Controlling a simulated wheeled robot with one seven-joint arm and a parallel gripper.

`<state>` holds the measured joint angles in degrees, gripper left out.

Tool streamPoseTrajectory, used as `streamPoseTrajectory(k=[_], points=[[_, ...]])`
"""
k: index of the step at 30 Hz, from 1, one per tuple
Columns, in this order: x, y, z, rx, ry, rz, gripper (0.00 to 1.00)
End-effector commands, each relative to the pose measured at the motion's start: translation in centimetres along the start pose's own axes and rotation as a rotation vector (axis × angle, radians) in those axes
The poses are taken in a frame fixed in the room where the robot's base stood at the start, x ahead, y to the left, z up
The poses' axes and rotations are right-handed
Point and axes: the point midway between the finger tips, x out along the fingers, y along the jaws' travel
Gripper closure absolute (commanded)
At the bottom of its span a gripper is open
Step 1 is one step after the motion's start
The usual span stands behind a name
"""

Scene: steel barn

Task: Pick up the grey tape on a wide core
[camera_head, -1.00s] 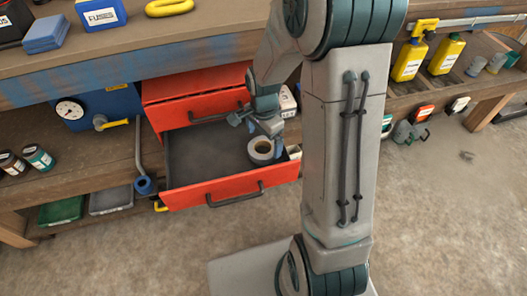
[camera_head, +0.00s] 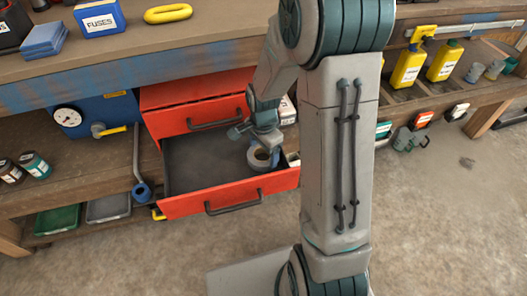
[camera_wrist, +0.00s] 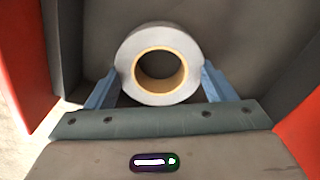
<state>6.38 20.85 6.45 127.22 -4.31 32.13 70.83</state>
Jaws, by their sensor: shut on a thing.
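The grey tape (camera_head: 254,158) is a roll on a wide tan core, inside the open red drawer (camera_head: 232,195) near its front right corner. It also shows in the wrist view (camera_wrist: 160,37), with its open core facing the camera. My gripper (camera_head: 263,152) reaches down into the drawer. In the wrist view its two blue fingers (camera_wrist: 160,78) press on the left and right sides of the roll, so it is shut on the tape. The roll appears low in the drawer; I cannot tell whether it touches the drawer floor.
The drawer's walls surround my gripper, and a second red drawer (camera_head: 195,110) sits above. The workbench top (camera_head: 215,30) overhangs behind. A blue gauge unit (camera_head: 95,112) stands left. Yellow bottles (camera_head: 408,68) stand on the right shelf. The concrete floor in front is clear.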

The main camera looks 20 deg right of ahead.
Motion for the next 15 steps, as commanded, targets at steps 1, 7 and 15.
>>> streamPoseTrajectory(k=[1, 7, 15], points=[[-0.4, 0.0, -0.1, 0.001, 0.001, 0.000, 0.46], [-2.9, 0.1, -0.3, -0.001, 0.002, -0.002, 0.46], [-7.6, 0.0, -0.3, -0.002, 0.002, -0.003, 0.46]])
